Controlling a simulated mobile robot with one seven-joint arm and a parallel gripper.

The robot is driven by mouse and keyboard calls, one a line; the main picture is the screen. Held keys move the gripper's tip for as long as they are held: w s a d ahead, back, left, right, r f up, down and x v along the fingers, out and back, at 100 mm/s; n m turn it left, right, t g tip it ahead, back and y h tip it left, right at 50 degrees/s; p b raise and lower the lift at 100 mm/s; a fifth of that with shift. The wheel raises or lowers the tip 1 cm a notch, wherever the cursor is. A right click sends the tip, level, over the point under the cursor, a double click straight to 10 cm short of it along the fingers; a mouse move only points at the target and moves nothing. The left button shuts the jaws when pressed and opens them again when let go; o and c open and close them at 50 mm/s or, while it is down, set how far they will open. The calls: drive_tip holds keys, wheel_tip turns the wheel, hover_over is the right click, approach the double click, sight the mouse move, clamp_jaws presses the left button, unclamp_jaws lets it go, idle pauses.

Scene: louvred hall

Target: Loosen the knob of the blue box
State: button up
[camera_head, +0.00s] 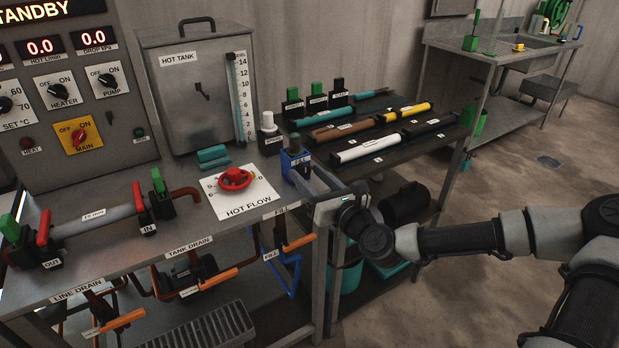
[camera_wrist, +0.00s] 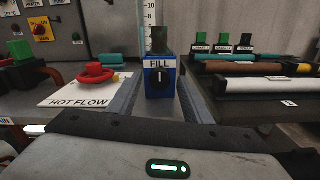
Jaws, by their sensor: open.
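My gripper (camera_head: 308,174) is open and reaches in from the right at the box. In the wrist view its fingers (camera_wrist: 160,84) run forward on the left and right of the box, with the knob between them. I cannot tell whether either finger touches it.
The red HOT FLOW wheel (camera_head: 234,178) sits on a white plate left of the box. A white-topped post (camera_head: 268,131) and the hot tank (camera_head: 199,90) stand behind. A dark rack (camera_head: 385,140) with several coloured tubes lies to the right. Orange-handled valves hang below the bench.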

drive_tip(key=shift+w+a, duration=0.15)
drive_tip(key=shift+w, duration=0.05)
drive_tip(key=c, duration=1.1)
drive_tip(key=shift+o, duration=0.2)
